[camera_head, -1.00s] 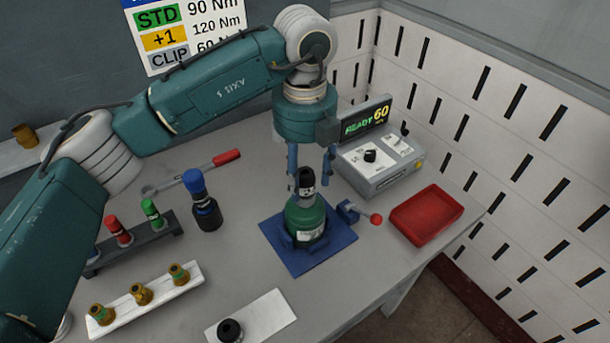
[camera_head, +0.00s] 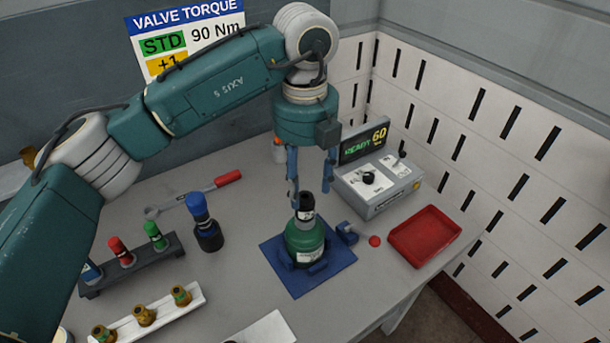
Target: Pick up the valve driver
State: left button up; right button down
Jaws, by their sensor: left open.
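A blue-handled tool (camera_head: 199,206) stands upright in a black holder (camera_head: 209,237) left of the cylinder. It looks like the valve driver, but I see no label that confirms this. A green cylinder (camera_head: 304,236) stands upright on a blue fixture (camera_head: 329,277), with a black valve part (camera_head: 306,201) on its top. My left gripper (camera_head: 311,184) points down just above that black top. Its blue fingers are apart with nothing between them, well to the right of the blue-handled tool. My right gripper is not in view.
A dark rack (camera_head: 92,291) holds blue, red and green-topped pieces. A white tray (camera_head: 186,307) holds brass fittings. A red-handled wrench (camera_head: 226,179) lies behind. A control box (camera_head: 381,190) and a red bin (camera_head: 424,236) are at right. Bare table lies left of the fixture.

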aim_at(196, 203)
jog(key=k+l, duration=1.25)
